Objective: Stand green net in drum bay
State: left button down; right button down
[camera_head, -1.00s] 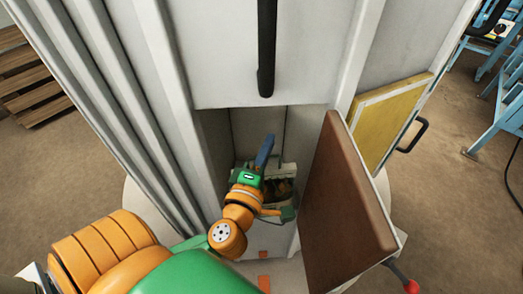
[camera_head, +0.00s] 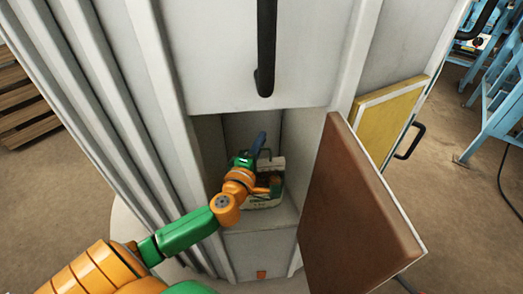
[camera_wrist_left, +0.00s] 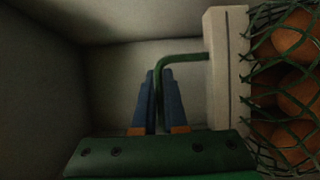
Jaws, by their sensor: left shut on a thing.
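The green net (camera_wrist_left: 296,85) holds several round orange-brown things and shows at the right in the left wrist view. A pale block (camera_wrist_left: 228,70) runs along its edge, with a green cord handle (camera_wrist_left: 182,58) coming off it. My left gripper (camera_wrist_left: 160,78) is shut on this handle. I cannot tell whether the net touches the bay floor. My right gripper is out of view.
A brown door panel (camera_head: 355,205) stands open at the bay's right side. A yellow panel (camera_head: 388,122) with a black handle is behind it. A black bar (camera_head: 266,50) hangs above the opening. Grey walls (camera_wrist_left: 40,90) close in around the gripper.

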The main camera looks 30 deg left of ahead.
aim_at(269, 174)
pick_arm(q)
jog(key=shift+w+a+f, duration=0.3)
jog(key=shift+w+f, duration=0.3)
jog(key=shift+f, duration=0.15)
notch_tip(269, 174, down, 4)
jog(key=b, duration=0.2)
jog(key=shift+w+a+r+b, duration=0.1)
jog(key=shift+r+b, duration=0.1)
jog(key=shift+b, duration=0.1)
jog(key=shift+r, duration=0.1)
jog(key=c, duration=1.3)
grip_release()
jog(key=o, duration=0.3)
jog(key=shift+o, duration=0.2)
